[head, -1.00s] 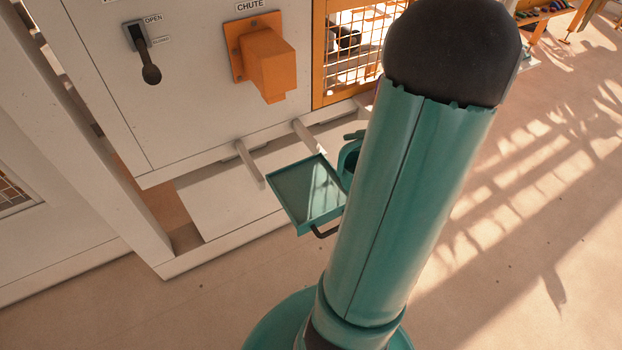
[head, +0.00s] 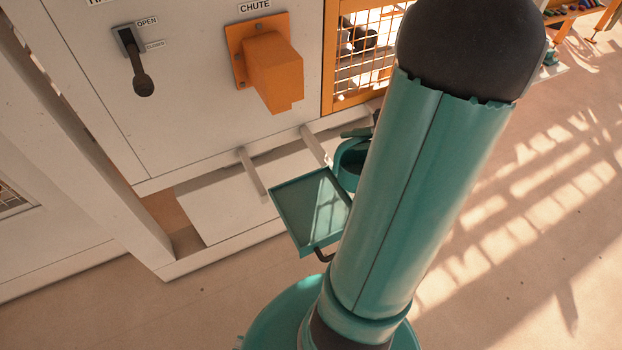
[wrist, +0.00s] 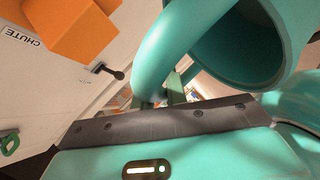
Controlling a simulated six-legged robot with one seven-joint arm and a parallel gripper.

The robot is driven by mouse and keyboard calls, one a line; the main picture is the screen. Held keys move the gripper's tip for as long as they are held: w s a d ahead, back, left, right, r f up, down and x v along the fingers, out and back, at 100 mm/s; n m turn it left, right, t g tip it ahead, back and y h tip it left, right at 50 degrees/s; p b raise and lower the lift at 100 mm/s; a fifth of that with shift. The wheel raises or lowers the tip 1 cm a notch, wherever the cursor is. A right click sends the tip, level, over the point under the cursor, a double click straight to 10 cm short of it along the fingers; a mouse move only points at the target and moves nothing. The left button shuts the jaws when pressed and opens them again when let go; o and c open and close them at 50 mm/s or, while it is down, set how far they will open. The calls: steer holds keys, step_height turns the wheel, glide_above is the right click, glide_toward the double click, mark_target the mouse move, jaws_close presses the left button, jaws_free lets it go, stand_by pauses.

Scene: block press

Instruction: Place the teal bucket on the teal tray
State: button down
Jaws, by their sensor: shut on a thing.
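The teal tray (head: 318,198) is a shallow square with a dark handle at its front, set low at the front of the white machine. It looks bare. The teal bucket (head: 346,179) is just right of the tray's far corner, partly hidden behind my arm. My gripper (head: 357,132) is at the bucket's top and mostly hidden by the arm. In the wrist view, the bucket (wrist: 291,22) fills the upper right with its opening facing the camera. My gripper (wrist: 168,96) is shut on the bucket, near a thick curved teal part of it. The exact contact is hidden.
The orange chute (head: 274,70) juts from the machine above the tray. A dark lever (head: 140,75) is left of it, by the OPEN label. An orange mesh door (head: 360,55) is to the right. Two pale rails (head: 252,175) stick out behind the tray. Open floor lies on the right.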

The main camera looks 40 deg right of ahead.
steer(key=w+a+f, duration=0.7)
steer(key=a+f, duration=0.1)
steer(key=f, duration=0.3)
steer(key=shift+f, duration=0.25)
steer(key=shift+s, duration=0.1)
steer(key=c, duration=1.4)
jaws_free()
steer(key=shift+f, duration=0.1)
